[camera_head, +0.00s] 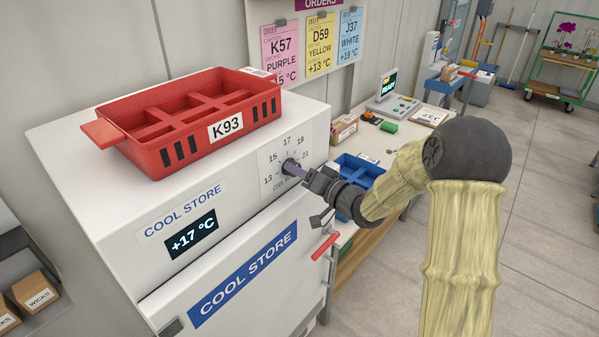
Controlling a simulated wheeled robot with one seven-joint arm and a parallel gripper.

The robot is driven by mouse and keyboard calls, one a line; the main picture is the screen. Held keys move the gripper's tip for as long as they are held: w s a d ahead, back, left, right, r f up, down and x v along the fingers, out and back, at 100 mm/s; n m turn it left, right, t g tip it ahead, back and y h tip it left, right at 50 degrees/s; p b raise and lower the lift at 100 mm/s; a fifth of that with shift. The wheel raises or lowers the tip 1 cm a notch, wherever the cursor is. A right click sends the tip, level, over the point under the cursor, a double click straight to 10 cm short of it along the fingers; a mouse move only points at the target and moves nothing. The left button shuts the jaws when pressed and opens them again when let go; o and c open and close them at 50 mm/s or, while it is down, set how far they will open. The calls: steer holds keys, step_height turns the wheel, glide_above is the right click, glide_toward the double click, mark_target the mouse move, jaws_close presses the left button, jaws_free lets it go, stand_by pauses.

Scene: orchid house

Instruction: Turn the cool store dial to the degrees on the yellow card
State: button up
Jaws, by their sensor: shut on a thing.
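The cool store (80,170) is a white cabinet at the left. Its dial (291,167) is on the upper front, ringed by the marks 13, 15, 17, 19 and 21. My gripper (303,174) reaches in from the right and is shut on the dial knob. The fingers partly hide the knob, and I cannot tell exactly where its pointer stands. The cool store display (191,234) reads +17 °C. The yellow card (320,45) hangs on the wall board between a pink and a blue card. It reads D59, YELLOW, +13 °C.
A red crate (165,155) marked K93 stands on top of the cool store. A red door handle (325,246) is below my gripper. A bench with a blue tray (372,166), a small box and a scale (393,98) is behind. The floor at right is clear.

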steer(key=shift+f+n+b, duration=0.1)
steer(key=shift+n+b, duration=0.2)
steer(key=shift+b, duration=0.25)
steer(key=n+b, duration=0.3)
steer(key=b, duration=0.1)
steer(key=shift+f, duration=0.2)
steer(key=n+b, duration=0.5)
steer(key=b, duration=0.1)
steer(key=n+b, duration=0.5)
steer(key=b, duration=0.1)
steer(key=shift+n, duration=0.3)
steer(key=n+b, duration=0.3)
steer(key=shift+r+y, duration=0.2)
steer(key=shift+y, duration=0.1)
steer(key=shift+r+n+b, duration=0.1)
steer(key=shift+n+b, duration=0.45)
steer(key=shift+n, duration=0.15)
steer(key=o, duration=1)
steer(key=shift+w, duration=0.1)
